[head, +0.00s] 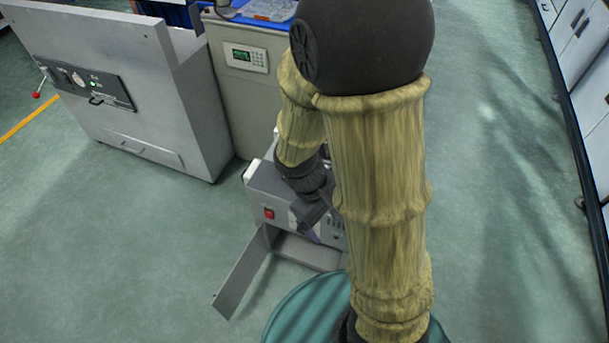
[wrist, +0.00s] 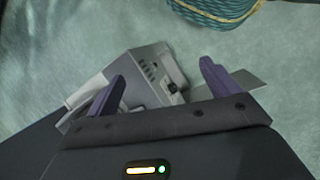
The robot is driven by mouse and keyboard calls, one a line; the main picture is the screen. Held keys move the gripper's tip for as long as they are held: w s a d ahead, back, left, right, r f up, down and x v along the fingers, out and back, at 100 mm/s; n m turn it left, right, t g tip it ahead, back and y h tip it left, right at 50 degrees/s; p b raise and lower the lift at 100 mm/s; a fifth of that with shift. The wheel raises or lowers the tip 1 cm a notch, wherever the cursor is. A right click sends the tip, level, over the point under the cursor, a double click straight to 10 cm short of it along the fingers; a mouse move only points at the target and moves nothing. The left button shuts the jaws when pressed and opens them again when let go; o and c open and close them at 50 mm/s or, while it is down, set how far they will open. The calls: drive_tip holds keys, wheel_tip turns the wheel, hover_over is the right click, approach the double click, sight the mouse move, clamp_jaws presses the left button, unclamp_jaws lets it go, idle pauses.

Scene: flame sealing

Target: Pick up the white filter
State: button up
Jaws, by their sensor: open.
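I cannot clearly make out the white filter in either view. A pale white piece (head: 249,174) shows at the left edge of a grey box-shaped machine (head: 258,198); a white part (wrist: 84,92) also shows beside the machine in the wrist view. I cannot tell whether either is the filter. My gripper (head: 311,222) is over the machine in the head view, partly hidden by my arm. In the wrist view my gripper (wrist: 163,85) has its two purple fingers wide apart, with the machine (wrist: 150,75) beyond them and nothing held between them.
The machine has a red switch (head: 269,213) and a grey flap (head: 243,277) standing open at its front. A large grey cabinet (head: 130,95) and a beige unit with a green display (head: 244,56) stand behind. Cabinets (head: 585,50) line the right; floor is clear at left and right.

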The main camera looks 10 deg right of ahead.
drive_tip(key=w+f+n+t+h+b, duration=0.4)
drive_tip(key=w+f+n+t+h, duration=0.15)
drive_tip(key=n+h, duration=0.45)
drive_tip(key=w+a+f+n+t+y+b, duration=0.1)
drive_tip(key=w+a+f+n+t, duration=0.1)
drive_tip(key=w+a+n+t, duration=0.5)
drive_tip(key=a+n+t, duration=0.2)
drive_tip(key=a+n, duration=0.1)
drive_tip(key=n, duration=0.1)
drive_tip(key=shift+t+y, duration=0.35)
drive_tip(key=shift+y, duration=0.05)
drive_tip(key=b+x, duration=0.4)
drive_tip(key=x, duration=0.8)
drive_tip(key=shift+d, duration=0.1)
